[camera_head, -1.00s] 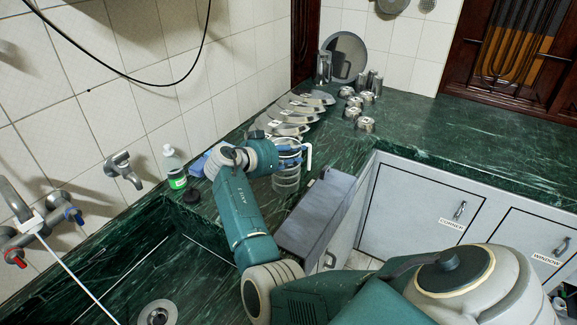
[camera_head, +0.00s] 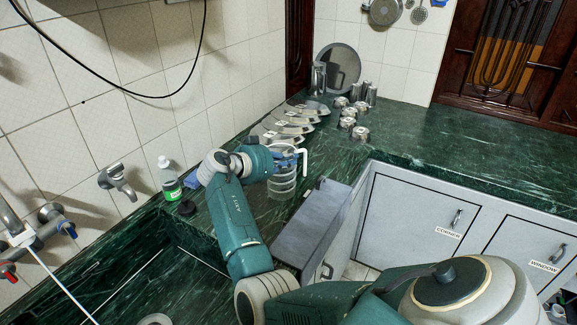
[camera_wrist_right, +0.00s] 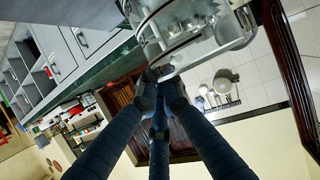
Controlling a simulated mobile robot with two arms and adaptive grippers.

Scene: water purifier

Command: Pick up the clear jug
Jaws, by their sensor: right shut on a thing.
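The clear jug (camera_head: 283,186) is a ribbed, see-through vessel on the green marble counter, with a white handle on its right side. My right gripper (camera_head: 287,160) is at the upper part of the jug and is shut on it, though the arm and wrist hide much of the contact. In the right wrist view the jug (camera_wrist_right: 195,30) fills the top middle, next to the dark fingertips (camera_wrist_right: 160,82). I cannot tell whether the jug's base touches the counter. My left gripper is not in view.
A green-labelled bottle (camera_head: 170,180) and a tap (camera_head: 118,182) are on the left. Metal plates (camera_head: 290,122) and several steel cups (camera_head: 348,124) stand behind. The counter at the back right (camera_head: 460,135) is clear.

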